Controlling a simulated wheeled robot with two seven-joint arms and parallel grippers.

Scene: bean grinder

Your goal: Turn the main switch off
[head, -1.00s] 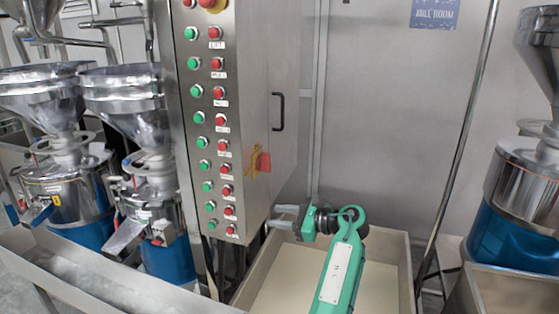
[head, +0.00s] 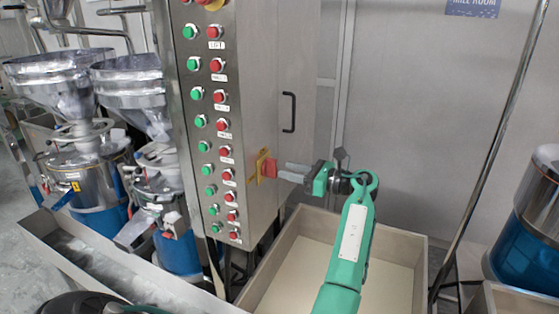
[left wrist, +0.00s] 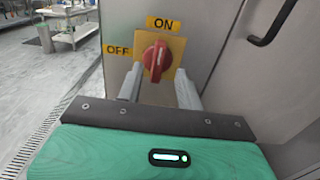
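The main switch is a red rotary knob (head: 269,168) on a yellow plate (left wrist: 176,47) on the side of the steel control cabinet. In the left wrist view, the knob (left wrist: 157,60) stands nearly upright, its handle toward the ON label (left wrist: 160,23). The OFF label (left wrist: 118,50) is at its left. My left gripper (head: 287,172) is open, its fingers pointing at the switch. In the left wrist view, the fingers (left wrist: 158,80) lie apart to either side of the knob's lower part, with gaps visible. I cannot tell their exact depth. My right gripper is out of view.
The cabinet front (head: 242,80) carries columns of green and red buttons. A black door handle (head: 289,112) is above the switch. A beige open bin (head: 412,250) stands below my left arm. Steel grinders (head: 90,165) stand at the left. A slanted pole (head: 490,155) is at the right.

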